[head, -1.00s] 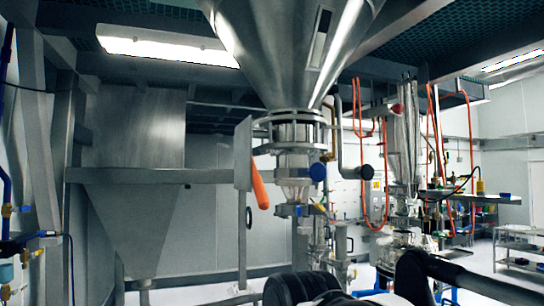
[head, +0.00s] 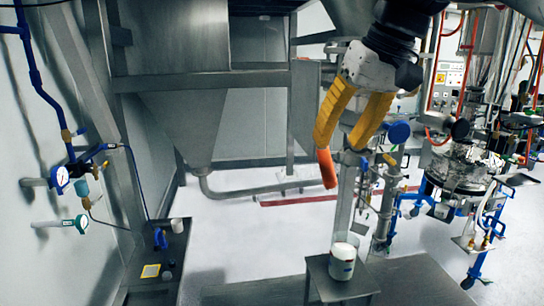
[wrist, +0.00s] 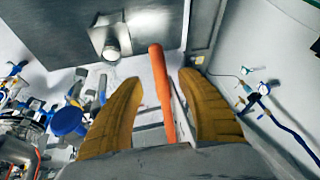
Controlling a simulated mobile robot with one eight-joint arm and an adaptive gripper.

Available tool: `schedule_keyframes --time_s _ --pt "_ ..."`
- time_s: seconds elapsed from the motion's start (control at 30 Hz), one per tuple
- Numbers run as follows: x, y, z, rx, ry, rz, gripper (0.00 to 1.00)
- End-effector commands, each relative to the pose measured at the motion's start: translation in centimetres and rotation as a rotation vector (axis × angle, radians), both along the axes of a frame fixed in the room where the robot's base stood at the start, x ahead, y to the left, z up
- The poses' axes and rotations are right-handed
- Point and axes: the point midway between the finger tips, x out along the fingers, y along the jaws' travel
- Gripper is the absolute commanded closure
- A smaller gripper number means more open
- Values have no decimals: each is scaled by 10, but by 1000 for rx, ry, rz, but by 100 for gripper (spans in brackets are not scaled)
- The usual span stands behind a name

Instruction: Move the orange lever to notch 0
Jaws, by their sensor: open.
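The orange lever (head: 327,169) hangs down with its lower end showing just below my gripper in the head view. Its upper part is hidden there behind the yellow fingers. My gripper (head: 340,148) is open, with two yellow fingers pointing down and left. In the wrist view the orange lever (wrist: 161,90) runs lengthwise between the open fingers of my gripper (wrist: 154,90), with a gap on either side. I cannot tell whether any finger touches it. No notch marks are readable in either view.
A grey metal panel (head: 304,105) stands left of the lever. A blue round knob (head: 398,132) is close right of my gripper. Open floor (head: 235,225) lies to the left.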

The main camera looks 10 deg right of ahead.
Motion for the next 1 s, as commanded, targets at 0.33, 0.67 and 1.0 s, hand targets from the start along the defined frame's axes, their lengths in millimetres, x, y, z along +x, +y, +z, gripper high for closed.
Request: schedule_keyframes --time_s 0.33,0.67,1.0 --pt "20 10 -51 0 -1 -1 55" --pt "23 12 -58 0 -1 -1 55" --pt "23 12 -58 0 -1 -1 100"
